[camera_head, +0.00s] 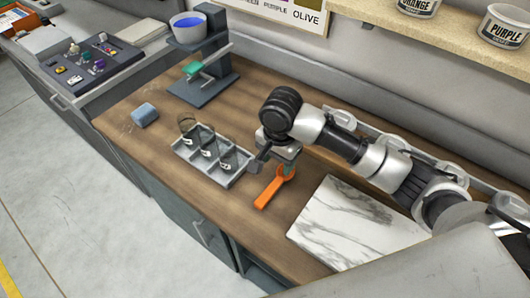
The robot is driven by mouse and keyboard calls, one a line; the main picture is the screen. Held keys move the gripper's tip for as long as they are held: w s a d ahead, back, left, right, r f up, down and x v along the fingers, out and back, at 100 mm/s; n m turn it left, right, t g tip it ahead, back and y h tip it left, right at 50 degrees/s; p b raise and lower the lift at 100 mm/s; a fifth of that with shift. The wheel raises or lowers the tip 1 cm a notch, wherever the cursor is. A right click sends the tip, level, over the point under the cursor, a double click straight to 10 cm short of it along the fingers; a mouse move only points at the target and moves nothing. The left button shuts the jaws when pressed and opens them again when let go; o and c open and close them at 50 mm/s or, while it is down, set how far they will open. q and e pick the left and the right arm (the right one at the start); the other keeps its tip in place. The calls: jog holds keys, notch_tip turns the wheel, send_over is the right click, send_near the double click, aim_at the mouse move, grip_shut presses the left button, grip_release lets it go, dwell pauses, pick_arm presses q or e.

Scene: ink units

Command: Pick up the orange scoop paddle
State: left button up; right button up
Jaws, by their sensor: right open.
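The orange scoop paddle (268,193) lies on the wooden counter, between the grey divided tray and the marble slab. Its handle points toward the counter's front edge, and its rounded end is partly hidden by my right gripper. My right gripper (273,169) points down over the rounded end, with its jaws open and nothing seen held between them. I cannot tell whether a finger touches the paddle. My left gripper is not in view.
The grey tray (183,152) with several clear cups stands just left of my gripper. A white marble slab (352,226) lies to the right. A blue block (144,114) and a dark stand (202,91) with a blue bowl (189,29) are farther left. A shelf (440,35) overhangs the back.

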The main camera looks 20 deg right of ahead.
aim_at(276, 183)
jog(key=f, duration=0.2)
jog(key=s+f, duration=0.1)
jog(key=f, duration=0.1)
jog(key=shift+s, duration=0.1)
jog(key=shift+f+p, duration=0.3)
jog(key=shift+f, duration=0.1)
jog(key=shift+w+f, duration=0.3)
jog(key=shift+f, duration=0.05)
jog(key=f, duration=0.1)
jog(key=f+p, duration=0.1)
jog(key=f, duration=0.1)
jog(key=shift+w+a+f, duration=0.1)
jog(key=shift+w+f, duration=0.1)
jog(key=shift+f, duration=0.6)
jog(key=c, duration=0.4)
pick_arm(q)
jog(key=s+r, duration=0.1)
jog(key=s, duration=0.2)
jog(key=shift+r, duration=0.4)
pick_arm(e)
grip_shut()
